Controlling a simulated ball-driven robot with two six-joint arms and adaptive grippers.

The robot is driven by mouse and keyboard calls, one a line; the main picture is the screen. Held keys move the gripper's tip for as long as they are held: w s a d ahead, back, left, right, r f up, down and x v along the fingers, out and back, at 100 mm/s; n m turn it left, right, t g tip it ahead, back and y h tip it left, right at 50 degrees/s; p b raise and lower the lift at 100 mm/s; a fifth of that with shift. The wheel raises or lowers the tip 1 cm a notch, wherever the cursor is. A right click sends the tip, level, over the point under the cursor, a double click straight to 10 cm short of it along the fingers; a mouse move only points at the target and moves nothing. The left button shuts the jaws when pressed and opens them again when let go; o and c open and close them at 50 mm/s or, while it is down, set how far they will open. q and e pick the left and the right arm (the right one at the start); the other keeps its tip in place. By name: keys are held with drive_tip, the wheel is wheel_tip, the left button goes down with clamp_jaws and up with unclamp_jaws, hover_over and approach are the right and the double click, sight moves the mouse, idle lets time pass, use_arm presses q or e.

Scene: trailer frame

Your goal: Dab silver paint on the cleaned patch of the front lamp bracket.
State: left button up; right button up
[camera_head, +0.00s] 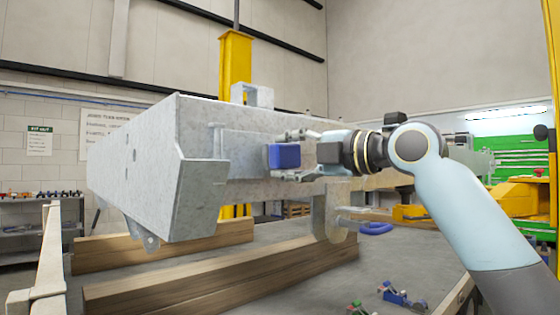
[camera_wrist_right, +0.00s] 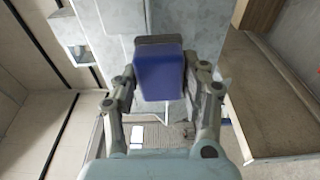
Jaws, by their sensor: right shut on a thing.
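My right gripper (camera_head: 283,155) reaches in from the right, level with the side of the grey metal trailer frame (camera_head: 148,160). It is shut on a blue block-shaped thing (camera_head: 290,157). In the right wrist view the blue thing (camera_wrist_right: 160,82) sits between both fingers, with a dark grey band along its far edge. The far edge is close to the frame; I cannot tell whether it touches. An angled plate (camera_head: 203,192) and a thin upright bracket (camera_head: 217,142) stand left of the gripper. I cannot make out a cleaned patch or silver paint. My left gripper is not in view.
The frame rests above thick wooden beams (camera_head: 215,272) on a grey table (camera_head: 320,292). A yellow post (camera_head: 235,65) rises behind. Green drawers (camera_head: 505,158) stand at the far right.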

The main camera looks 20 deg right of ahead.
drive_tip(key=shift+w, duration=0.1)
drive_tip(key=shift+s+a+r+p, duration=0.1)
drive_tip(key=shift+s+a+p, duration=0.15)
drive_tip(key=shift+a, duration=0.45)
drive_tip(key=shift+s+a+r+p, duration=0.1)
drive_tip(key=shift+s+a, duration=0.1)
drive_tip(key=shift+a, duration=0.5)
drive_tip(key=shift+s+a+f+p, duration=0.15)
drive_tip(key=shift+s+a, duration=0.15)
drive_tip(key=shift+a, duration=0.65)
drive_tip(key=shift+s+a+p, duration=0.15)
drive_tip(key=shift+s+a, duration=0.1)
drive_tip(key=shift+a, duration=0.65)
drive_tip(key=shift+d, duration=0.1)
drive_tip(key=shift+w+d, duration=0.1)
